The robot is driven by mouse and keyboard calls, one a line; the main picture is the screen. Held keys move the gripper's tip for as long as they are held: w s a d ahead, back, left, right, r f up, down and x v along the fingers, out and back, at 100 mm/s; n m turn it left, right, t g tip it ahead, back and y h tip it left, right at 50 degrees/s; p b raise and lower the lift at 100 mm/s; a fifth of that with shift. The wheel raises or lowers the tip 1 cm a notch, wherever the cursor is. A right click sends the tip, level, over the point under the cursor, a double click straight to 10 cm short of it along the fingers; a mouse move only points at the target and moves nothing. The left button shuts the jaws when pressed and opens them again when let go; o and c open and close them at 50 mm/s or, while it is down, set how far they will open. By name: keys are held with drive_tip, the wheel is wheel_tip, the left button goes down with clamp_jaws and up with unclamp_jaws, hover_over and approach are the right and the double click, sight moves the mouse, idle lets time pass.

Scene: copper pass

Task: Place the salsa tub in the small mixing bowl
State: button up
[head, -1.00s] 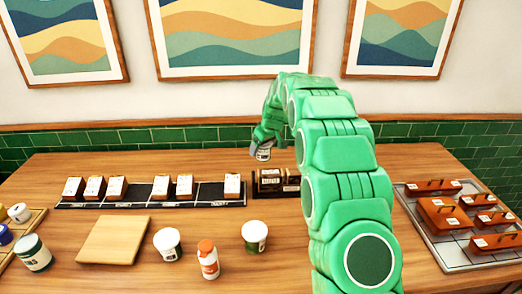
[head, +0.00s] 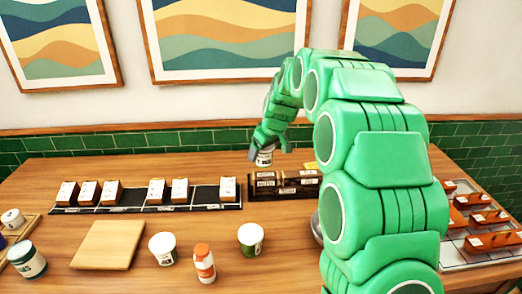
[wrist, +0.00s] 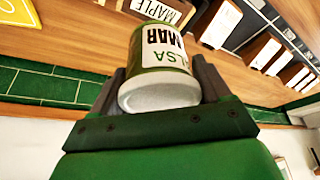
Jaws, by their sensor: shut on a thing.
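My gripper (head: 264,152) is shut on the salsa tub (wrist: 160,97), a white and green tub with a dark-lettered label. In the wrist view the tub sits between my two fingers (wrist: 160,78). In the head view the tub (head: 264,158) hangs below my gripper at the back of the table, above the left end of a dark rack. A sliver of a grey round thing (head: 317,228), possibly the small mixing bowl, shows at the left edge of my arm. My arm hides most of it, so I cannot tell its size.
The dark rack (head: 290,190) and a black strip with small boxes (head: 130,200) stand at the back. A wooden board (head: 108,244), two white tubs (head: 162,248) (head: 250,238) and an orange-capped bottle (head: 204,263) are in front. A tray (head: 475,250) with brown boxes lies right.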

drive_tip(key=shift+s+d+r, duration=0.1)
drive_tip(key=shift+s+r, duration=0.05)
drive_tip(key=shift+s, duration=0.2)
drive_tip(key=s+d, duration=0.8)
drive_tip(key=d, duration=0.2)
drive_tip(key=s+d+n+g+y, duration=0.1)
drive_tip(key=s+d+n, duration=0.25)
drive_tip(key=s, duration=1.05)
drive_tip(key=s+d+n+g, duration=0.15)
drive_tip(key=s+d, duration=0.25)
drive_tip(key=s, duration=1)
drive_tip(key=shift+n+t, duration=0.35)
drive_tip(key=shift+n, duration=0.05)
drive_tip(key=w+f, duration=0.2)
drive_tip(key=w, duration=0.2)
drive_tip(key=w+d+f, duration=0.1)
drive_tip(key=w+f, duration=0.2)
drive_tip(key=w, duration=0.1)
drive_tip(key=w+d+f, duration=0.1)
drive_tip(key=w+f, duration=0.1)
drive_tip(key=w, duration=0.2)
drive_tip(key=shift+w+f, duration=0.1)
drive_tip(key=shift+f, duration=0.1)
drive_tip(key=shift+w+d+f, duration=0.2)
drive_tip(key=shift+w+f, duration=0.45)
drive_tip(key=shift+f, duration=0.1)
drive_tip(key=shift+w+f, duration=0.1)
drive_tip(key=shift+f, duration=1.5)
drive_tip(key=shift+f, duration=0.15)
